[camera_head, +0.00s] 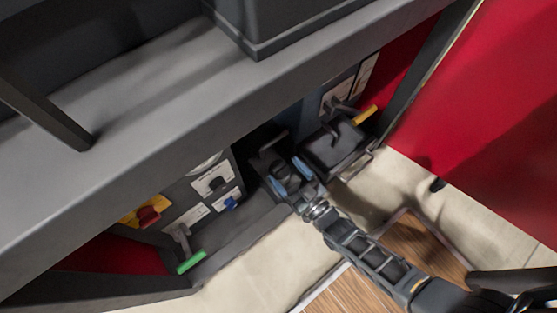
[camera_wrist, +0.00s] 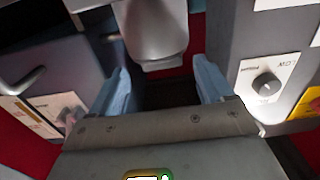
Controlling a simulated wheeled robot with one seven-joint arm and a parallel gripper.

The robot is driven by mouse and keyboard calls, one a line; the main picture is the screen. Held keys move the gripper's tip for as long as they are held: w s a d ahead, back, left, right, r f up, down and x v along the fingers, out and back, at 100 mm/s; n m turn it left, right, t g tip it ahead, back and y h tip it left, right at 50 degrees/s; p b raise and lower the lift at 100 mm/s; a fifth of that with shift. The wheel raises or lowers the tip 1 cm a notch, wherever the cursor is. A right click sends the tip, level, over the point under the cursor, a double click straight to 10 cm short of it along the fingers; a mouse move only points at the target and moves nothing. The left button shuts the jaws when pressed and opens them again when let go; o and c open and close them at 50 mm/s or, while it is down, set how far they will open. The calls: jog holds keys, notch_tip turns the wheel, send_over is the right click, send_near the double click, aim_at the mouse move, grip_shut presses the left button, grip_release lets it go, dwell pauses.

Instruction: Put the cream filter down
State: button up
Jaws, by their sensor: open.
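I cannot pick out a cream filter with certainty in either view. My gripper (camera_head: 290,178) reaches into the front of the grey machine, its blue fingers apart around a dark gap. In the wrist view my gripper (camera_wrist: 162,85) is open, with nothing visibly clamped between its fingers. A pale grey rounded part (camera_wrist: 152,35) hangs just beyond the fingertips there. I cannot tell whether it is the filter or part of the machine. The space below it is dark.
A black tray (camera_head: 335,150) sits right of my gripper, below a yellow-tipped lever (camera_head: 365,115). To the left are a red knob (camera_head: 147,217), a blue knob (camera_head: 230,203) and a green-tipped lever (camera_head: 190,262). A red panel (camera_head: 490,120) stands at right. A grey beam (camera_head: 130,145) crosses above.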

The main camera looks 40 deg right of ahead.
jog(key=shift+s, duration=1.3)
